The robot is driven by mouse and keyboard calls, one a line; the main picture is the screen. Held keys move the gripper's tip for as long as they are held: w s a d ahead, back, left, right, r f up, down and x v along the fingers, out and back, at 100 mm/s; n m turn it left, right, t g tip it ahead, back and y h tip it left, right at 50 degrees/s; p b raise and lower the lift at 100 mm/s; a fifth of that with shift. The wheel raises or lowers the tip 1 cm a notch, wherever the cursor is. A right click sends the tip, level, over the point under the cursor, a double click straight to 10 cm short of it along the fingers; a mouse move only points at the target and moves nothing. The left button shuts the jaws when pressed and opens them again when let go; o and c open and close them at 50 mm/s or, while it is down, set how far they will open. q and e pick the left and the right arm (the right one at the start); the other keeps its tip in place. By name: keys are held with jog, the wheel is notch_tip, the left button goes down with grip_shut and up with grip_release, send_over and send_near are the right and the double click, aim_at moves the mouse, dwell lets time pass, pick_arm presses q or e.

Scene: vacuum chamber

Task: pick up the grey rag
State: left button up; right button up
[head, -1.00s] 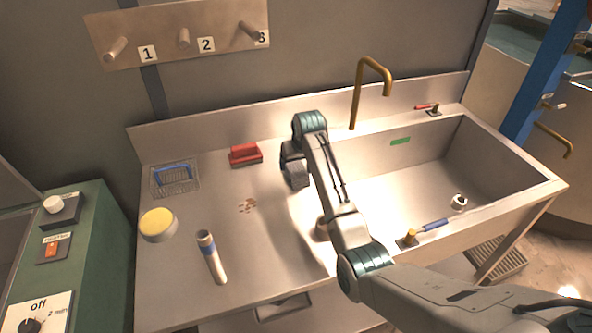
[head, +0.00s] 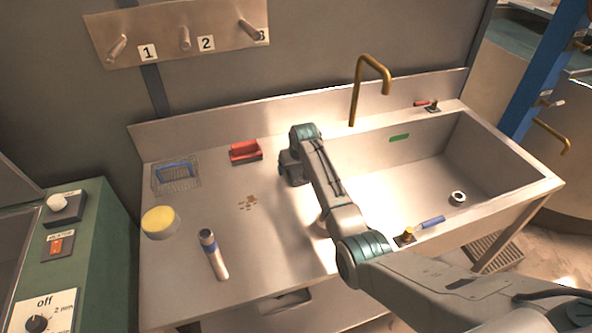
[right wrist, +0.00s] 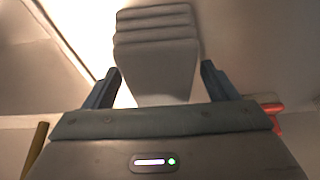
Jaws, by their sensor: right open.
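A grey layered thing, which looks like the folded grey rag (right wrist: 156,50), fills the upper middle of the right wrist view. My right gripper (right wrist: 160,86) is open, with one finger on each side of the rag's near end. I cannot tell whether the fingers touch it. Only a small pale bit, perhaps the rag's edge (head: 321,227), shows beside the arm there. My left gripper is not in view.
The sink basin (head: 440,180) with a brass tap (head: 357,90) lies right of my arm. A green cabinet is at left.

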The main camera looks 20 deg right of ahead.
jog(key=shift+f, duration=0.1)
jog(key=shift+c, duration=0.9)
jog(key=c, duration=0.9)
jog(key=shift+r, duration=0.45)
notch_tip(320, 180, up, 9)
jog(key=b, duration=0.3)
jog(key=shift+f, duration=0.2)
jog(key=shift+r, duration=0.4)
